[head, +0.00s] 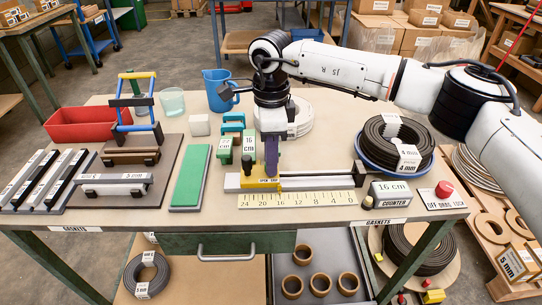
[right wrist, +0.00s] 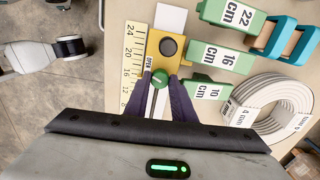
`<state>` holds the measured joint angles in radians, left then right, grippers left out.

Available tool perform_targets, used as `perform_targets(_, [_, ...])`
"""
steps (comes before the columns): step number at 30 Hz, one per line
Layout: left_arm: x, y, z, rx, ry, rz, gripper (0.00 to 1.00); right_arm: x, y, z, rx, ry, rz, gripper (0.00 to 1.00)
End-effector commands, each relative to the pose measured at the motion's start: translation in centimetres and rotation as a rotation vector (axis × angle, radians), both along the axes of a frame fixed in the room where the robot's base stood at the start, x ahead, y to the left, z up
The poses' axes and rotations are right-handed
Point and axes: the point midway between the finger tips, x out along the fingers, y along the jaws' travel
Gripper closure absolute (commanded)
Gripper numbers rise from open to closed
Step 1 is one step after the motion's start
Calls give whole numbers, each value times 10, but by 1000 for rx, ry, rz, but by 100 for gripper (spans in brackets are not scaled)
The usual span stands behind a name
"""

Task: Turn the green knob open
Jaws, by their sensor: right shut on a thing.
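The green knob (right wrist: 160,77) sits on a yellow block (right wrist: 157,46) in the right wrist view, beside a small OPEN label and below a round black knob (right wrist: 168,47). My right gripper (right wrist: 168,98) points down with its two purple fingers on either side of the green knob, shut on it. In the head view the right gripper (head: 271,165) stands over the yellow block (head: 232,183) at the left end of a rail, and its fingers hide the green knob. How far the knob is turned is hard to tell. My left gripper is in neither view.
A yellow ruler (head: 297,199) lies in front of the rail. Green length blocks (head: 225,151) stand close behind the gripper. A blue tray (head: 395,155) with a black coil, a counter box (head: 390,193) and a red-button box (head: 443,195) are to the right. A green mat (head: 190,177) lies left.

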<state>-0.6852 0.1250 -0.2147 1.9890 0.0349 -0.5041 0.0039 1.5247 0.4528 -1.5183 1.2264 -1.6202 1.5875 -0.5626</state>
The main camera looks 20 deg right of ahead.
Motion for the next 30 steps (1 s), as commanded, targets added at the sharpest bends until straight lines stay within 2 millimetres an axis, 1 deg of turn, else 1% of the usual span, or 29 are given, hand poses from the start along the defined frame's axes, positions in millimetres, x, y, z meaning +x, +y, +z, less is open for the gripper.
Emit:
perform_targets(4, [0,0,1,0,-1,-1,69,0,0,1,1,-1,-69,100])
perform_targets(9, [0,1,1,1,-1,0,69,1,0,1,-1,-2,-115,100])
perform_targets(25, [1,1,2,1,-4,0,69,1,0,1,0,-2,-137,100])
perform_targets(26, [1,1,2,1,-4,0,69,1,0,1,0,-2,-137,72])
perform_targets(28, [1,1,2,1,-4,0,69,1,0,1,0,-2,-137,60])
perform_targets(30, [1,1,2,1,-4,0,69,1,0,1,0,-3,-137,58])
